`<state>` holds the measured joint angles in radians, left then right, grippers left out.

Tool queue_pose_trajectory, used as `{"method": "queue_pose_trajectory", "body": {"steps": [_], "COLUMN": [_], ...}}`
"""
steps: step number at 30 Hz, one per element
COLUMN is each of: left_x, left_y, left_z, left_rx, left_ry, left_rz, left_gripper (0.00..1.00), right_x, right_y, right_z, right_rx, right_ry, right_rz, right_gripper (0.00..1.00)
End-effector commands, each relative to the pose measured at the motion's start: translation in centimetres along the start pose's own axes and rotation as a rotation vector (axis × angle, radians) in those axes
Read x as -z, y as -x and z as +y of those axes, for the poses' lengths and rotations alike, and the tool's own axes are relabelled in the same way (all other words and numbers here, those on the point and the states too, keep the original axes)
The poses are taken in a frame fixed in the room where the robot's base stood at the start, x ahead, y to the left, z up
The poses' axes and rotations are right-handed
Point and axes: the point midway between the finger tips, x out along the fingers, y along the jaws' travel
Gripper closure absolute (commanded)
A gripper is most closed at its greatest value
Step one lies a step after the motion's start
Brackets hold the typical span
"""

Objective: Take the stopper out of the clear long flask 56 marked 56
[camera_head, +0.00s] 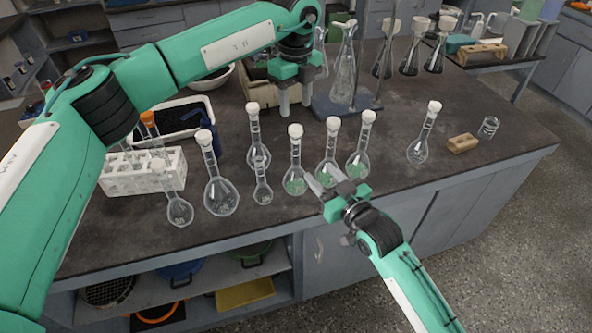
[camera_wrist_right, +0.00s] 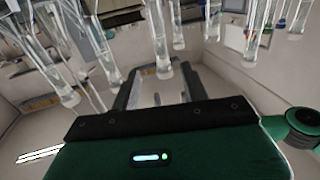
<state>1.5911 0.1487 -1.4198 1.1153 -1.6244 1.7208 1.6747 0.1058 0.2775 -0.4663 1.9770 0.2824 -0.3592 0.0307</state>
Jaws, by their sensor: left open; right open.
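Several clear long-necked flasks stand upright on the dark bench, most with white stoppers. No mark 56 is legible, so I cannot tell which is flask 56. Small flasks (camera_head: 179,210) and (camera_head: 263,193) stand near the front edge. Flasks with greenish contents (camera_head: 295,182), (camera_head: 328,172) and (camera_head: 358,164) stand in the middle; another clear flask (camera_head: 418,151) is to the right. My left gripper (camera_head: 295,106) is open and empty behind the middle flasks. My right gripper (camera_head: 320,181) is open before them; its fingers also show in the right wrist view (camera_wrist_right: 162,88).
A white rack (camera_head: 143,178) stands at left beside an orange-stoppered flask (camera_head: 148,119). Behind are a dark-filled tray (camera_head: 199,103) and a large flask (camera_head: 344,70). A wooden block (camera_head: 463,144) and small beaker (camera_head: 488,127) are right. The front right bench is clear.

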Motion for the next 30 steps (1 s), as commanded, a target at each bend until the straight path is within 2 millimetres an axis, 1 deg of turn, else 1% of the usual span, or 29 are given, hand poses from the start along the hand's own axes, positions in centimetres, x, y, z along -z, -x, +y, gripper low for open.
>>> {"method": "queue_pose_trajectory", "body": {"steps": [1,9,12,16,18,22,30], "left_x": [0.0,0.1,0.1,0.1,0.1,0.1,0.1], "left_y": [0.0,0.0,0.0,0.0,0.0,0.0,0.0], "left_z": [0.0,0.0,0.0,0.0,0.0,0.0,0.0], "left_rx": [0.001,0.002,0.002,0.002,0.002,0.002,0.003], "left_ry": [-0.001,-0.003,-0.003,-0.004,-0.004,-0.004,-0.004], "left_rz": [0.001,0.003,0.003,0.004,0.004,0.004,0.004], "left_gripper": [0.52,0.52,0.52,0.52,0.52,0.52,0.52], "right_x": [0.1,0.1,0.1,0.1,0.1,0.1,0.0], "right_y": [-0.9,-6.3,-8.2,-10.2,-11.0,-11.9,-12.3], "right_z": [0.0,-0.1,-0.1,-0.1,0.0,-0.1,-0.1], "right_rx": [0.000,0.000,0.000,0.000,0.000,0.001,0.000], "right_ry": [-0.001,-0.002,-0.002,-0.001,-0.001,-0.001,-0.001], "right_rz": [0.002,0.001,0.001,0.001,0.000,0.000,-0.001], "right_gripper": [0.54,0.54,0.54,0.54,0.54,0.54,0.54]}}
